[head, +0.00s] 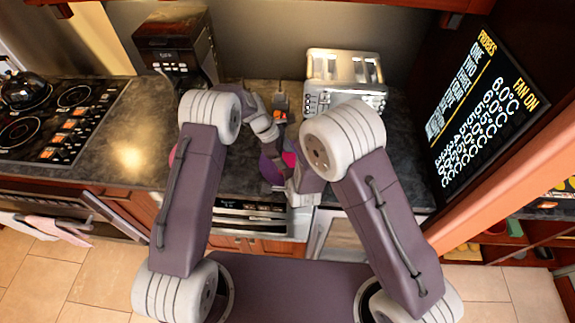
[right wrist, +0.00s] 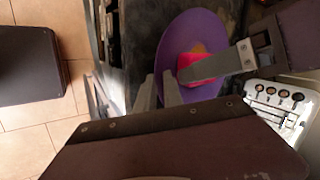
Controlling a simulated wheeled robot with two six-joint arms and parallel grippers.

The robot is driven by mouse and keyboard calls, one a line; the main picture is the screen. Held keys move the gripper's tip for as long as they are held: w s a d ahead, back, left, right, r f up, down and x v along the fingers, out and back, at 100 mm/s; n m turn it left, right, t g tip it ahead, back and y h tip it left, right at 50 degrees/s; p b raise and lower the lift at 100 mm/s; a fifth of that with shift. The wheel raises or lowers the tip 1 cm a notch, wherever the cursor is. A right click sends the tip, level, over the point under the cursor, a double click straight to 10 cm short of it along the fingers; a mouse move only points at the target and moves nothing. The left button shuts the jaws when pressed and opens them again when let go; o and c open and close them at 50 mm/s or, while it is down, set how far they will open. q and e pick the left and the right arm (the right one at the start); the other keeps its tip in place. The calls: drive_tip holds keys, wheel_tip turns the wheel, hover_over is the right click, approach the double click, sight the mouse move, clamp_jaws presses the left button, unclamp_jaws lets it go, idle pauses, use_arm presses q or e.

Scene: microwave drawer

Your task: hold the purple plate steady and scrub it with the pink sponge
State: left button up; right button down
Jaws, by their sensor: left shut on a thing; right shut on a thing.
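The purple plate (right wrist: 185,38) is tilted in the right wrist view, and its near edge sits between the fingers of my right gripper (right wrist: 159,92), which is shut on it. The pink sponge (right wrist: 203,68) lies against the plate's face, gripped by my left gripper (right wrist: 232,62), which comes in from the right. A brown-orange patch shows on the plate just above the sponge. In the head view the plate (head: 270,170) and sponge (head: 289,158) are partly hidden by my arms, over the counter's front edge.
A toaster (head: 345,75) stands at the back of the dark counter (head: 405,165), with a coffee maker (head: 178,50) at the back left. A stove (head: 55,115) is at the far left. A tall unit with a lit display (head: 475,110) bounds the right.

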use_arm(q)
drive_tip(key=shift+s+f, duration=0.1)
drive_tip(key=shift+s, duration=0.15)
use_arm(e)
drive_tip(key=shift+s+d+f, duration=0.1)
drive_tip(key=shift+f, duration=0.1)
use_arm(q)
drive_tip(key=shift+w+f, duration=0.1)
drive_tip(key=shift+w, duration=0.8)
use_arm(e)
drive_tip(key=shift+s, duration=0.1)
use_arm(q)
drive_tip(key=shift+s, duration=0.95)
drive_tip(key=shift+w, duration=0.95)
use_arm(e)
drive_tip(key=shift+s, duration=0.1)
use_arm(q)
drive_tip(key=shift+w+r, duration=0.1)
drive_tip(key=shift+r, duration=2.95)
use_arm(e)
drive_tip(key=shift+w+r, duration=0.1)
drive_tip(key=shift+w, duration=0.2)
use_arm(q)
drive_tip(key=a, duration=0.9)
